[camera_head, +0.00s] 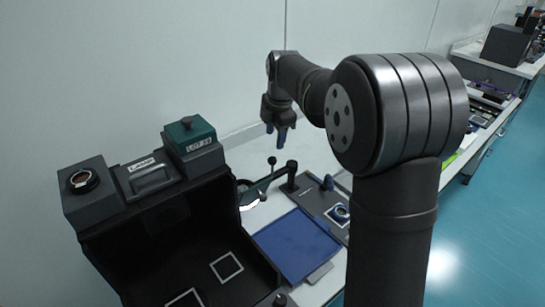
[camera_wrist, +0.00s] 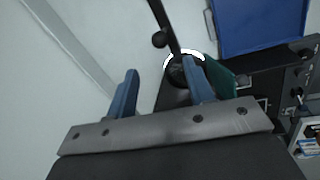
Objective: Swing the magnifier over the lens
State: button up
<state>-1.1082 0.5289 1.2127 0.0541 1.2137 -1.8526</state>
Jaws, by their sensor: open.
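The magnifier (camera_head: 250,203) has a dark jointed arm on a short post and a bright ring at its head. Its head sits beside the right edge of the black box, left of the blue mat. A ball-topped knob (camera_head: 272,160) stands up from its arm. In the wrist view the knob (camera_wrist: 160,39) and the ring (camera_wrist: 183,56) show beyond my fingers; one finger partly hides the ring. A round lens-like piece (camera_head: 341,212) sits on the grey board at the right, apart from the magnifier. My gripper (camera_head: 276,138) is open and empty, above the magnifier arm near the wall.
A blue mat (camera_head: 298,245) lies flat in the middle of the bench. A large black open box (camera_head: 180,240) stands at the left, with a green-topped block (camera_head: 189,132) and a round dark-rimmed piece (camera_head: 84,181) on top. A wall rises close behind.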

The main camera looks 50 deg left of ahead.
aim_at(272, 157)
jog(key=f, duration=0.3)
jog(key=a+f, duration=0.1)
jog(key=f, duration=0.2)
jog(key=a+f, duration=0.1)
jog(key=f, duration=0.2)
jog(key=shift+w+f, duration=0.2)
jog(key=shift+f, duration=0.15)
jog(key=shift+c, duration=0.2)
jog(key=shift+d, duration=0.1)
grip_shut()
